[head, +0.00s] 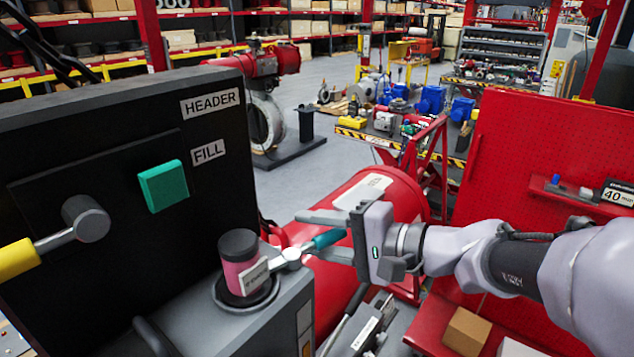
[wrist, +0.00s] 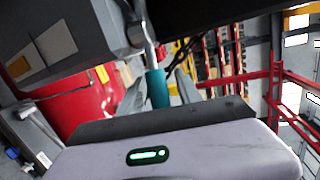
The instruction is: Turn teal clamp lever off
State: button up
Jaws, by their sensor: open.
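The clamp lever has a metal arm and a teal grip (head: 328,238). It sticks out to the right from a pink cylinder (head: 243,271) with a black cap on the grey box. My gripper (head: 308,232) comes from the right with its fingers open, one on each side of the teal grip. In the wrist view the teal grip (wrist: 157,90) stands between my two fingertips (wrist: 160,84), with a visible gap on the right side. Whether the left finger touches it, I cannot tell. A white tag partly covers the pink cylinder.
A black panel (head: 120,257) at left carries HEADER and FILL labels, a teal square (head: 163,186) and a yellow-handled lever (head: 18,258). A red tank (head: 385,195) lies behind my gripper. A red pegboard (head: 540,170) stands at right, above a bench with small boxes.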

jog(key=shift+s, duration=0.1)
jog(key=shift+c, duration=1.3)
grip_shut()
